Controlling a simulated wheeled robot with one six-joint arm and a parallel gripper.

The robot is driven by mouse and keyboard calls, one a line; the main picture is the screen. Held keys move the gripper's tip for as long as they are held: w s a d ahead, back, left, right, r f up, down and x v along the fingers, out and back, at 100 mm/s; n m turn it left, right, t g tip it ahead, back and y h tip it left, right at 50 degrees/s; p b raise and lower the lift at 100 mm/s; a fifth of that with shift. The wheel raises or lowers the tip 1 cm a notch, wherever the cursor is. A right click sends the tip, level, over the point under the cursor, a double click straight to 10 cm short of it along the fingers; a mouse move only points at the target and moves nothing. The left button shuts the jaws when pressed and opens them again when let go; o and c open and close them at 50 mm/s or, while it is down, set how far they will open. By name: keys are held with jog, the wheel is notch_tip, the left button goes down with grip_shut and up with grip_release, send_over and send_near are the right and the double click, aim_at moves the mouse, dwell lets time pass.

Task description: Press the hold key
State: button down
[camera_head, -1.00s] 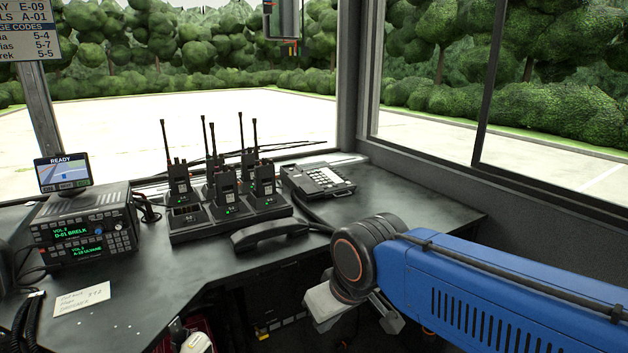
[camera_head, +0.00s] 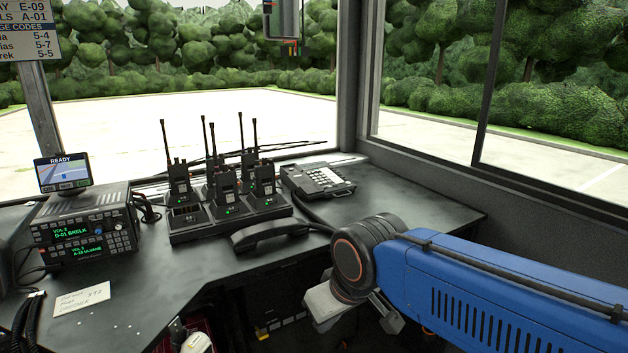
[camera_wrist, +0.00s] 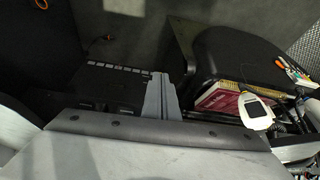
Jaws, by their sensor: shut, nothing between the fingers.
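The desk phone (camera_head: 318,180) sits on the dark desk near the window corner, with a keypad of pale keys. The hold key cannot be told apart at this size. Its black handset (camera_head: 268,234) lies off the base at the desk's front edge, with a cord between them. My gripper is low in front of the desk, beneath my blue arm, well apart from the phone. In the wrist view my gripper (camera_wrist: 162,78) has its grey fingers together and empty. The phone is not in the wrist view.
Several handheld radios with tall antennas stand in a charger (camera_head: 190,232) left of the phone. A radio unit (camera_head: 85,233) with a small screen (camera_head: 63,172) and a paper note (camera_head: 82,299) are further left. A red book (camera_wrist: 222,97) and a white device (camera_wrist: 255,110) show below.

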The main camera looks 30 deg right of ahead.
jog(key=w+d+r+m, duration=0.2)
jog(key=w+r+m, duration=0.2)
jog(key=w, duration=0.3)
jog(key=w+d+r+m+t+y, duration=0.1)
jog(key=w+d+r+m, duration=0.2)
jog(key=w, duration=0.5)
jog(key=w+d+r+m+t+y, duration=0.1)
jog(key=w+d+r+m, duration=0.1)
jog(key=w+r+m, duration=0.4)
jog(key=shift+w+d+r, duration=0.1)
jog(key=shift+w+d, duration=0.25)
jog(key=shift+w, duration=0.5)
jog(key=w+d+r+m+t, duration=0.2)
jog(key=w+d+m, duration=0.4)
jog(key=d, duration=0.5)
jog(key=w+d+r+m+t, duration=0.2)
jog(key=w+d+r+m, duration=0.3)
jog(key=w+d, duration=0.4)
jog(key=d+m, duration=0.1)
jog(key=d, duration=0.1)
jog(key=shift+w+d+h, duration=0.2)
jog(key=shift+d+h, duration=0.1)
send_over(334, 190)
jog(key=shift+w+f, duration=0.15)
jog(key=shift+f, duration=4.15)
jog(key=shift+f, duration=0.15)
jog(key=shift+f, duration=0.25)
